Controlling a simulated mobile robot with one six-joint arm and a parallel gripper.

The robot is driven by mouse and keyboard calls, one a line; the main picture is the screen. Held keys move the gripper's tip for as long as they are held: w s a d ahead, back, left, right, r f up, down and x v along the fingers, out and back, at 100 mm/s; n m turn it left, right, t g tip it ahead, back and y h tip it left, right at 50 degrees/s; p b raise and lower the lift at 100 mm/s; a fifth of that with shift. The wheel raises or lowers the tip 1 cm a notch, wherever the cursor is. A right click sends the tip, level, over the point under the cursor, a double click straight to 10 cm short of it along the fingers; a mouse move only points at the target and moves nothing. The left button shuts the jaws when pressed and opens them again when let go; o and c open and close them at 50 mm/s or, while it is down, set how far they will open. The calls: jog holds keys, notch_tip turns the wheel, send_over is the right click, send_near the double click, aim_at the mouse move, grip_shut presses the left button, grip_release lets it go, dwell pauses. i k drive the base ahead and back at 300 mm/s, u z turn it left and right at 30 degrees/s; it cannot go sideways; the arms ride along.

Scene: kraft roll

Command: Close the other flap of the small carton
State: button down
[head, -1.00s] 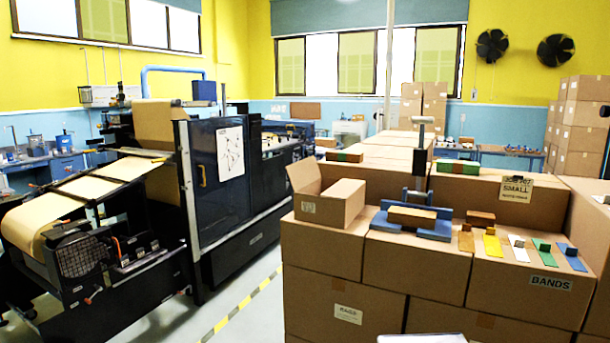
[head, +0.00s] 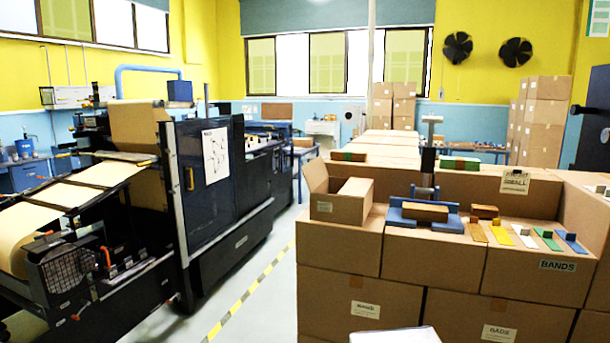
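The small carton (head: 341,208) sits on top of the stacked cartons in the middle of the head view, left of the blue press. Its left flap (head: 316,177) stands up and leans outward. The inside shows as a dark gap between the two. My gripper is not in view.
A blue press (head: 423,212) with a brown block stands right of the carton. Coloured bands (head: 500,235) lie further right by a BANDS label. A white-topped surface (head: 395,336) shows at the bottom edge. Clear floor (head: 270,265) runs between the black machine (head: 215,190) and the stack.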

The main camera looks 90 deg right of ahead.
aim_at(315, 172)
jog(key=z, duration=0.05)
jog(key=i, duration=0.9)
jog(key=u, duration=1)
jog(key=k, duration=0.1)
jog(key=z, duration=3.05)
jog(key=k, duration=0.2)
jog(key=z, duration=1.65)
